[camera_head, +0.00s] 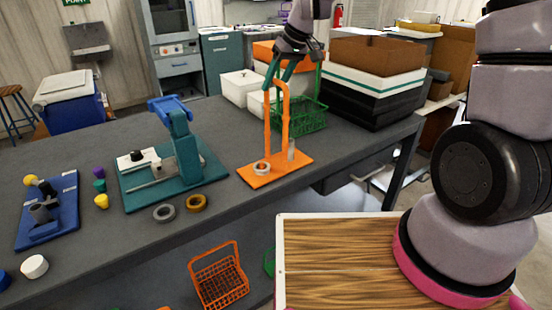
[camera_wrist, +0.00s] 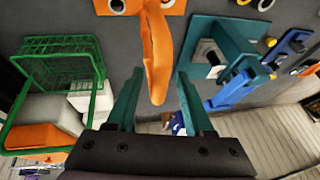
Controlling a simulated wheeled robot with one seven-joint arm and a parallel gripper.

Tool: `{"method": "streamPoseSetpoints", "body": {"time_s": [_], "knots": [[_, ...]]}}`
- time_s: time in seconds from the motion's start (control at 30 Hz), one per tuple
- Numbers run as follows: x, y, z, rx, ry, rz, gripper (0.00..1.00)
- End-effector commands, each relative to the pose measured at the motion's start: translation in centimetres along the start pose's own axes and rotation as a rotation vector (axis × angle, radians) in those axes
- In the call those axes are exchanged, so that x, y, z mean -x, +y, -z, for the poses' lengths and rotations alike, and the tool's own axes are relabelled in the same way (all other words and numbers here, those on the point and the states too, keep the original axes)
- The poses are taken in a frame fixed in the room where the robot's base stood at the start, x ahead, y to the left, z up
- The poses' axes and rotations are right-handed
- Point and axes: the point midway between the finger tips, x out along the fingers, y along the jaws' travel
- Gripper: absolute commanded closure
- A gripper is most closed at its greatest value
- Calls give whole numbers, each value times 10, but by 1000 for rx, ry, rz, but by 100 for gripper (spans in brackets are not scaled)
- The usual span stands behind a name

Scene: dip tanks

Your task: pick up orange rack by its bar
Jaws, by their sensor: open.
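An orange wire rack (camera_head: 218,280) with an upright bar shows low in the head view, below the front edge of the grey bench; it does not show in the wrist view. My gripper (camera_head: 280,78) is open, high over the bench and well away from that rack. It is at the top of an orange post stand (camera_head: 259,176), whose bent post (camera_wrist: 158,60) shows between my two teal fingers in the wrist view. I cannot tell whether the fingers touch the post.
A green wire rack (camera_head: 300,118) stands right behind the post stand, near white boxes (camera_head: 241,86). A black and white bin stack (camera_head: 368,95) is to its right. A teal fixture (camera_head: 180,160) and loose rings stand left. A wooden-topped surface (camera_head: 335,255) is in front.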

Motion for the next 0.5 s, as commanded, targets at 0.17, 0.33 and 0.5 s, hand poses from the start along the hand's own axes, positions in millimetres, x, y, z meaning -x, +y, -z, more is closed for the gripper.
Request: {"method": "streamPoseSetpoints", "body": {"time_s": [0.17,0.33,0.5], "knots": [[0,0,0,-1,0,0,48],[0,0,0,-1,0,0,100],[0,0,0,-1,0,0,100]]}}
